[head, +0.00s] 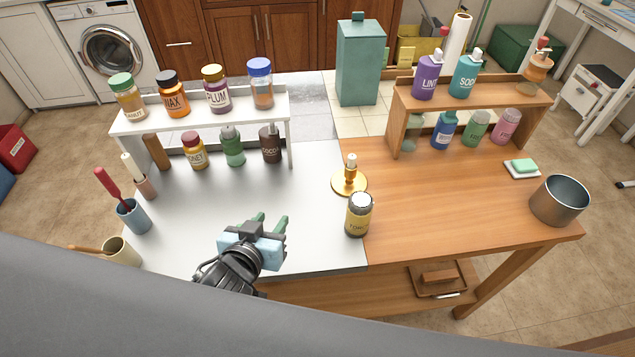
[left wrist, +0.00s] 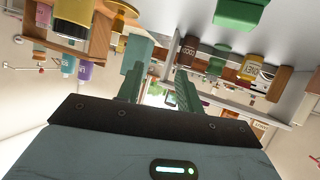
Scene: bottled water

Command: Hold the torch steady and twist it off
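The open fingers also show in the left wrist view (left wrist: 158,88). My right gripper is not in view.
A gold candlestick (head: 349,181) stands just behind the torch. A white shelf (head: 200,115) with bottles is at the back left, a wooden shelf (head: 470,97) at the back right. A metal pot (head: 560,201) stands far right. The wooden top right of the torch is clear.

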